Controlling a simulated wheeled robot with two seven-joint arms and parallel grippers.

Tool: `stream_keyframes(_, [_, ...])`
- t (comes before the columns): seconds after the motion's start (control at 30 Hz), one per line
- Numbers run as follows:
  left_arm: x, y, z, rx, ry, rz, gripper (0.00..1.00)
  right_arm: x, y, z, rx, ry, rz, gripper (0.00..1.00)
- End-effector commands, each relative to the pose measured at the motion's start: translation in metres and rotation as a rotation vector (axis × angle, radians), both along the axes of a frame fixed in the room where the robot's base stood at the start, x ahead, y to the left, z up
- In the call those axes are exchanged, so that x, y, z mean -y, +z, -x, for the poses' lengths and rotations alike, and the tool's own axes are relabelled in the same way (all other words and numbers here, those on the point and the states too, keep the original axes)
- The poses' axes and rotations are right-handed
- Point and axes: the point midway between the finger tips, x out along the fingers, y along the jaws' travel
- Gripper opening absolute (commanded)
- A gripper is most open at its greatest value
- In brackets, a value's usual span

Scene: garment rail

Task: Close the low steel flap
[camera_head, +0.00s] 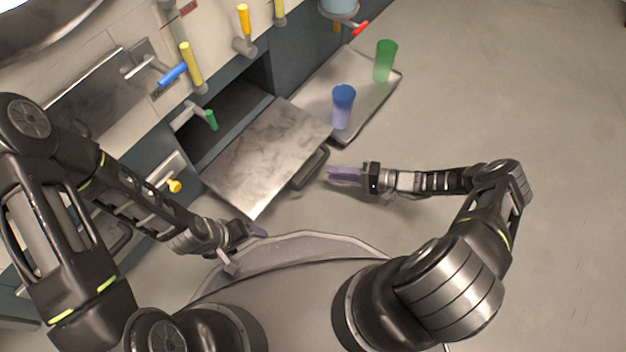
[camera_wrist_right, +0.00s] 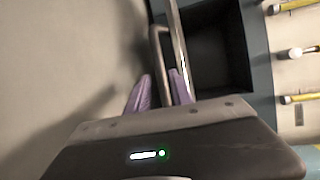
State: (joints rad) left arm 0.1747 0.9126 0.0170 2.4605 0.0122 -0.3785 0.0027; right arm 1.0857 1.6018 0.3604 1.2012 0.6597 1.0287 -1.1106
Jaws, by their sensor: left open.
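The steel flap (camera_head: 265,160) hangs open in the head view, its flat plate standing out from a dark cabinet opening (camera_head: 235,115). Its dark bar handle (camera_head: 311,168) is on the outer edge. My right gripper (camera_head: 332,174) is open just right of the handle. In the right wrist view its purple fingers (camera_wrist_right: 160,92) are apart, with the handle bar (camera_wrist_right: 156,60) running down between them; contact cannot be told. The flap (camera_wrist_right: 181,50) shows there nearly edge-on. My left gripper (camera_head: 262,232) is open and empty near the flap's lower corner.
A steel tray-like panel (camera_head: 388,101) beyond the flap carries a blue cup (camera_head: 343,107) and a green cup (camera_head: 385,62). Coloured handles and knobs, including a yellow knob (camera_head: 174,186), stick out from the cabinet front. The floor to the right is clear.

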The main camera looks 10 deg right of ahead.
Motion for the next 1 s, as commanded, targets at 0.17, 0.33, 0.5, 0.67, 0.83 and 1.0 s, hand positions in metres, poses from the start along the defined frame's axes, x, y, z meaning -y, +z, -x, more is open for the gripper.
stream_keyframes(0.17, [0.0,-0.001,-0.001,0.002,0.001,0.0,0.76,0.003,0.0,-0.001,0.01,-0.009,-0.004,0.27])
stream_keyframes(0.33, [0.0,-0.001,-0.001,0.001,0.0,0.0,0.76,0.003,0.0,-0.001,0.008,-0.007,-0.004,0.27])
stream_keyframes(0.5, [0.0,-0.004,-0.001,0.001,0.0,0.0,0.76,-0.004,-0.002,-0.005,0.007,-0.006,-0.005,0.27])
stream_keyframes(0.67, [0.0,-0.009,-0.001,0.001,0.001,0.001,0.76,-0.022,-0.007,-0.013,0.007,-0.004,-0.006,0.27])
stream_keyframes(0.83, [-0.001,-0.016,-0.003,0.002,0.001,0.003,0.76,-0.046,-0.013,-0.025,0.007,-0.004,-0.005,0.27])
stream_keyframes(1.0, [-0.001,-0.02,-0.003,0.002,0.002,0.004,0.76,-0.062,-0.016,-0.034,0.007,-0.005,-0.004,0.27])
